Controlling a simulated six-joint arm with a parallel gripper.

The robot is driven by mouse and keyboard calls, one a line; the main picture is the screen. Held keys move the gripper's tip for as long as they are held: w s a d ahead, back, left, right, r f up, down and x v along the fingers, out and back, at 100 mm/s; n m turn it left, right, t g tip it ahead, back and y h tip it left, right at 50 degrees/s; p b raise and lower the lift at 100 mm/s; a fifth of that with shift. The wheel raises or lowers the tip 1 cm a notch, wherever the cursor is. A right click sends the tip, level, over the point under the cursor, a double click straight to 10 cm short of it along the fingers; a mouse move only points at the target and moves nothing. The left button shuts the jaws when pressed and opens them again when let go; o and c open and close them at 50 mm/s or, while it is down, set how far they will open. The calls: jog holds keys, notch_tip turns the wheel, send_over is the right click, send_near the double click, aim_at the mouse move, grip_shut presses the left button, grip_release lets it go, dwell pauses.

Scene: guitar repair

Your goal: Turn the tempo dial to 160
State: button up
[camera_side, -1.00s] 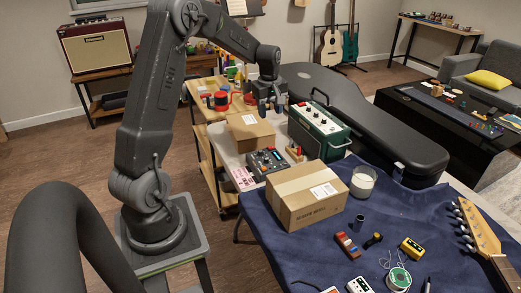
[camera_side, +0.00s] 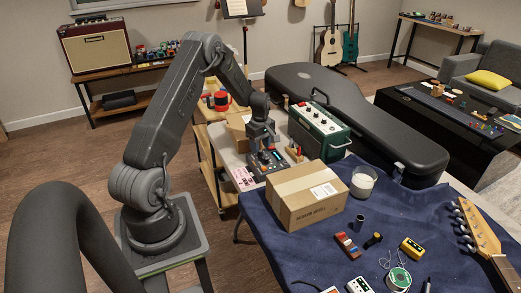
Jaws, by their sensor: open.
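A small dark device (camera_side: 273,167) with coloured buttons and small controls on its top lies on the pale left part of the table. My gripper (camera_side: 264,153) points down right over it, and its jaws are open. The fingers hide part of the top of the device. The tempo dial and its number cannot be made out at this size. I cannot tell whether the fingers touch the device or stand around a dial.
A green box with knobs (camera_side: 322,132) stands behind to the right. A large cardboard box (camera_side: 308,198) stands close in front, and a smaller carton (camera_side: 237,126) behind. A pink sheet (camera_side: 243,179) lies left of the device. A black guitar case (camera_side: 385,135) fills the back.

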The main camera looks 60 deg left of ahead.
jog(key=shift+f, duration=1.15)
jog(key=shift+c, duration=0.5)
grip_shut()
